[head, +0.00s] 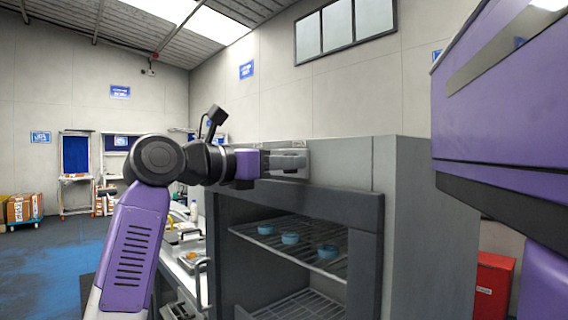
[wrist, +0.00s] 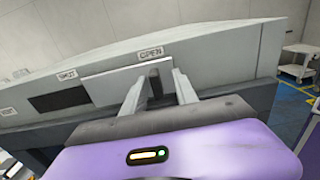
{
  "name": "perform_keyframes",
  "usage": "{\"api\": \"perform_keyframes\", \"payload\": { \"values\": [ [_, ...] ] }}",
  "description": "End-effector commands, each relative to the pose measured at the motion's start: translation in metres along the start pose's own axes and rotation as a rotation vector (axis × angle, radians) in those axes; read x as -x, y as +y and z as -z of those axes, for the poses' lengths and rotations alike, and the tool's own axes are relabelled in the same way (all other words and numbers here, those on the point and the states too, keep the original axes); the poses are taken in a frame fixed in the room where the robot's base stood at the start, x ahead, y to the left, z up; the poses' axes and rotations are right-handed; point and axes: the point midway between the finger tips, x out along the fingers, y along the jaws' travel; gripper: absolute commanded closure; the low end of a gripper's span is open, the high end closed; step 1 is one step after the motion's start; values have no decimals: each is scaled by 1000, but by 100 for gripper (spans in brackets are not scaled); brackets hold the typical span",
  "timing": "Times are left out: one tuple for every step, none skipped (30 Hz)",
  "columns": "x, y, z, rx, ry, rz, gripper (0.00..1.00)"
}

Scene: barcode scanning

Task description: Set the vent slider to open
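The vent slider (wrist: 112,75) is a light grey plate with a dark upright knob (wrist: 155,82) at its right end. In the wrist view the plate lies under the OPEN label (wrist: 151,53). The dark slot (wrist: 58,98) is bare to its left, under the SHUT label (wrist: 67,75). My gripper (wrist: 161,75) is open, its two fingers on either side of the knob, with a gap showing to the right finger.
The cabinet front is open below, with blue round dishes (head: 290,238) on a wire shelf (head: 275,245). A red box (head: 493,285) stands low behind. Floor (head: 65,250) is clear at left.

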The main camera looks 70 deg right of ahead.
Motion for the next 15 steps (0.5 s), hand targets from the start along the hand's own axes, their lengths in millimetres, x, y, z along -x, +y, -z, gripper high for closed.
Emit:
{"api": "perform_keyframes", "payload": {
  "values": [
    [0,0,0,0,0,-1,65],
    [0,1,0,1,0,-1,65],
    [0,1,0,1,-1,-1,65],
    [0,1,0,1,-1,-2,65],
    [0,1,0,1,-1,-2,65],
    [1,1,0,1,-1,-3,65],
    [2,2,1,1,-1,-3,65],
    [4,2,1,1,-1,-4,65],
    [7,2,1,2,-1,-4,65],
    [11,2,1,2,-1,-4,65],
    [15,2,1,2,-1,-5,65],
    [21,2,2,1,-1,-7,65],
    [26,2,2,1,-1,-6,65],
    [31,2,2,1,-1,-6,65],
    [38,2,2,2,-1,-7,65]
  ]
}}
